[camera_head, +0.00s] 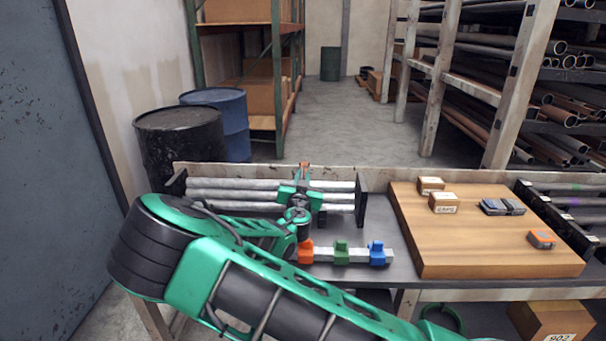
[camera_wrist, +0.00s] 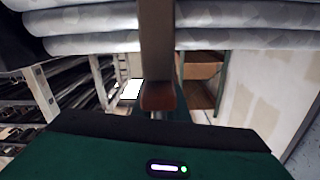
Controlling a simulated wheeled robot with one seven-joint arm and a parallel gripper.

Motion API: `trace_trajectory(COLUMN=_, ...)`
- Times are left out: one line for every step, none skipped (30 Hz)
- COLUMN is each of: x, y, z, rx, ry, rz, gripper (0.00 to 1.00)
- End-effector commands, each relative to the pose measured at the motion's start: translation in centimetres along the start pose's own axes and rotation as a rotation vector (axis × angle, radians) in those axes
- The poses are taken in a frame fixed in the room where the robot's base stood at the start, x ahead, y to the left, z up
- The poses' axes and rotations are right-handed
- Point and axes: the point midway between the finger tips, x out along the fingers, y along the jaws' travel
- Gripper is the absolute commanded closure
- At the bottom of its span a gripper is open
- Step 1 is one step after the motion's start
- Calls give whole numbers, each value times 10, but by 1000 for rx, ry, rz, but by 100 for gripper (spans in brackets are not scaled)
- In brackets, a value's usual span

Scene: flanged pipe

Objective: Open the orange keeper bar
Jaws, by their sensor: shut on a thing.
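The orange keeper bar (camera_head: 304,166) shows in the head view only as a small orange-brown end above my gripper. In the wrist view the bar (camera_wrist: 157,45) runs upright across the grey pipes, dull brown with an orange end. My gripper (camera_head: 302,181) is at the bar, in front of the rack of pipes (camera_head: 230,196), and is shut on it. Its green body fills the bottom of the wrist view, and the jaws' contact is hidden. The rest of the bar is hidden behind my gripper in the head view.
Orange (camera_head: 305,252), green (camera_head: 341,253) and blue (camera_head: 377,253) blocks sit on a pale bar on the bench, close to my arm. A wooden board (camera_head: 480,245) with small boxes lies to the right. Drums (camera_head: 180,145) stand behind at the left.

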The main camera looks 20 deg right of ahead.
Motion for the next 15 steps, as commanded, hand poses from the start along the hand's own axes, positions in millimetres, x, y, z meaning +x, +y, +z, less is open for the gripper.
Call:
trace_trajectory(x=-3, y=-3, z=-8, rx=15, ry=5, rz=-5, gripper=100)
trace_trajectory(x=-7, y=-4, z=-12, rx=17, ry=9, rz=-8, gripper=100)
trace_trajectory(x=-13, y=-5, z=-17, rx=20, ry=14, rz=-11, gripper=100)
trace_trajectory(x=-16, y=-5, z=-20, rx=21, ry=17, rz=-12, gripper=100)
trace_trajectory(x=-18, y=-6, z=-22, rx=22, ry=19, rz=-13, gripper=100)
trace_trajectory(x=-21, y=-6, z=-25, rx=22, ry=22, rz=-15, gripper=100)
trace_trajectory(x=-23, y=-7, z=-27, rx=23, ry=24, rz=-16, gripper=100)
trace_trajectory(x=-24, y=-8, z=-28, rx=23, ry=26, rz=-17, gripper=100)
trace_trajectory(x=-26, y=-8, z=-30, rx=23, ry=28, rz=-18, gripper=100)
trace_trajectory(x=-27, y=-9, z=-31, rx=22, ry=30, rz=-18, gripper=100)
trace_trajectory(x=-28, y=-9, z=-32, rx=22, ry=31, rz=-19, gripper=100)
trace_trajectory(x=-30, y=-10, z=-32, rx=22, ry=32, rz=-20, gripper=100)
trace_trajectory(x=-30, y=-10, z=-33, rx=22, ry=32, rz=-20, gripper=100)
trace_trajectory(x=-31, y=-11, z=-33, rx=21, ry=33, rz=-21, gripper=100)
trace_trajectory(x=-32, y=-11, z=-33, rx=21, ry=33, rz=-22, gripper=100)
